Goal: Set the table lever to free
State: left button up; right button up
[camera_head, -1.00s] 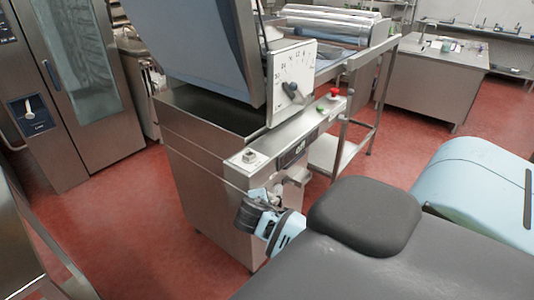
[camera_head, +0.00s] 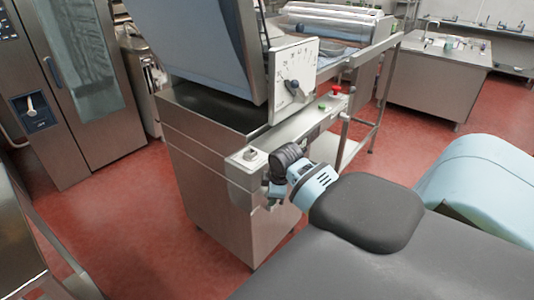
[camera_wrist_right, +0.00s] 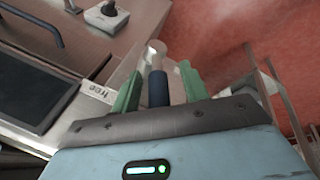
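The table lever (camera_wrist_right: 157,80), with a dark blue grip and a pale metal end, shows in the right wrist view. A label reading "free" (camera_wrist_right: 97,92) is on the metal panel to its left. My right gripper (camera_wrist_right: 160,82) has its two green fingers apart, one on each side of the lever, with visible gaps. I cannot tell how deep the lever sits between them. In the head view my right gripper (camera_head: 273,193) is at the front of the kettle's control ledge (camera_head: 291,134), where the arm hides the lever. My left gripper is not in view.
A knob (camera_head: 250,155) sits at the ledge's near left corner, and green and red buttons (camera_head: 335,90) at its far end. A white dial plate (camera_head: 292,80) stands above the ledge. Red floor (camera_head: 120,205) is clear left of the kettle. A counter (camera_head: 435,80) stands farther back right.

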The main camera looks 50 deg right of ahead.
jog(key=v, duration=0.7)
dwell(0.4)
dwell(0.5)
